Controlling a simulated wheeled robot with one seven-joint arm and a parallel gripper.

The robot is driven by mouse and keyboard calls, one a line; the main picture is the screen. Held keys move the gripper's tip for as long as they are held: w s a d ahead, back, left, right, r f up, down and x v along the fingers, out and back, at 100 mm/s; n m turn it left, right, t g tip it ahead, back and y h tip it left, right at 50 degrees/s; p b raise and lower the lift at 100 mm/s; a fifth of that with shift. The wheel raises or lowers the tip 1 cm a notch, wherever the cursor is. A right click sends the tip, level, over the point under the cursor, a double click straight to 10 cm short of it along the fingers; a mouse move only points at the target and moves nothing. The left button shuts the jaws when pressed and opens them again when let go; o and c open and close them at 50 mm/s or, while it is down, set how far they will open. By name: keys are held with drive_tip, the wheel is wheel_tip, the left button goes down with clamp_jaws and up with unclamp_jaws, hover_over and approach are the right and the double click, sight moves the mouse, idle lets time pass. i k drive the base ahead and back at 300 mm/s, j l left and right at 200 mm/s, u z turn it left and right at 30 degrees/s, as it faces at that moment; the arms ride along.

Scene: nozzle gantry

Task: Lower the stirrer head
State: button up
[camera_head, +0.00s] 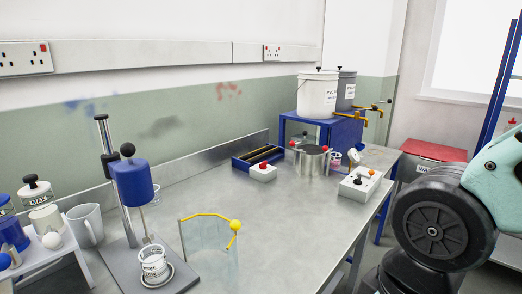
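The blue stirrer head (133,184) is on the left side of the bench, on an upright metal post (104,150) with a dark top. A black ball knob (127,149) is on top of the head. A thin shaft runs down from the head toward a white, marked cup (153,262), with a gap between head and cup. I cannot tell whether the shaft's end is inside the cup. The cup stands on the stirrer's grey base (180,276). My arm shows at the right edge, far from the stirrer; my gripper is out of view.
A clear curved guard (208,254) with a yellow rim and ball stands just right of the stirrer base. A grey mug (85,224) and a shelf of pots are at left. A metal pot (311,161) and switch boxes stand farther back. The bench middle is clear.

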sight(133, 177)
drive_tip(key=j+u, duration=0.15)
drive_tip(key=u, duration=1)
